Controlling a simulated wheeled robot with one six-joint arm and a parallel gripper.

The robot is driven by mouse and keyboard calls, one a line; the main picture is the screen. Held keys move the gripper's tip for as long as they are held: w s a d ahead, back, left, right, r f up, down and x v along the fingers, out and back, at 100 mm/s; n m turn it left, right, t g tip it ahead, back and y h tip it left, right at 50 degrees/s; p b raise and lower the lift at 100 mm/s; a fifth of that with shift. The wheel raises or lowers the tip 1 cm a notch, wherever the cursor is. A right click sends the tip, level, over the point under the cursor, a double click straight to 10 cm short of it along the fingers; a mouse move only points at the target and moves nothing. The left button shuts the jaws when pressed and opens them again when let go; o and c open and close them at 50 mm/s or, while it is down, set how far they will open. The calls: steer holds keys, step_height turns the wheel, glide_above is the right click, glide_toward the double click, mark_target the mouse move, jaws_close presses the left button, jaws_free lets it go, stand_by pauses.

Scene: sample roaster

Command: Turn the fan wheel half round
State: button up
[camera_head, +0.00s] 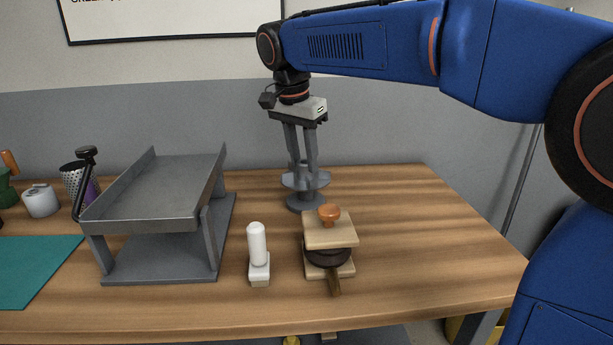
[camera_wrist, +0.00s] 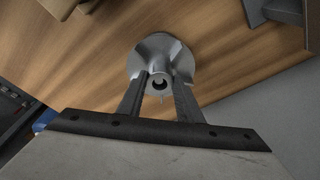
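The fan wheel (camera_head: 305,181) is a light grey wheel with a hub, on a dark round base on the wooden table. It also shows in the wrist view (camera_wrist: 157,42), with the hub's round hole facing up towards my camera. My gripper (camera_head: 304,172) points straight down over the wheel. In the wrist view its two fingers (camera_wrist: 160,84) stand on either side of the hub, with the tips close to it. Whether the fingers touch the hub cannot be made out, and the fingers cover part of the wheel.
A grey sloped tray stand (camera_head: 160,190) stands to the left. In front of the wheel are a white-handled object (camera_head: 258,250) and a wooden block piece with an orange knob (camera_head: 330,232). The table (camera_head: 430,230) is clear to the right.

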stand_by(0.7)
steer(key=m, duration=0.3)
steer(key=shift+w+m+g, duration=0.1)
steer(key=shift+m+g, duration=0.2)
steer(key=shift+m, duration=0.1)
steer(key=m+g, duration=0.1)
steer(key=m, duration=0.3)
steer(key=shift+w+a+m+h, duration=0.1)
steer(key=shift+w+m+h, duration=0.05)
steer(key=shift+m+h, duration=0.2)
steer(key=m, duration=0.4)
steer(key=shift+w+g, duration=0.1)
steer(key=shift+g, duration=0.2)
steer(key=shift+w+m+g, duration=0.1)
steer(key=shift+m+g, duration=0.3)
steer(key=shift+m, duration=1.65)
steer(key=o, duration=1)
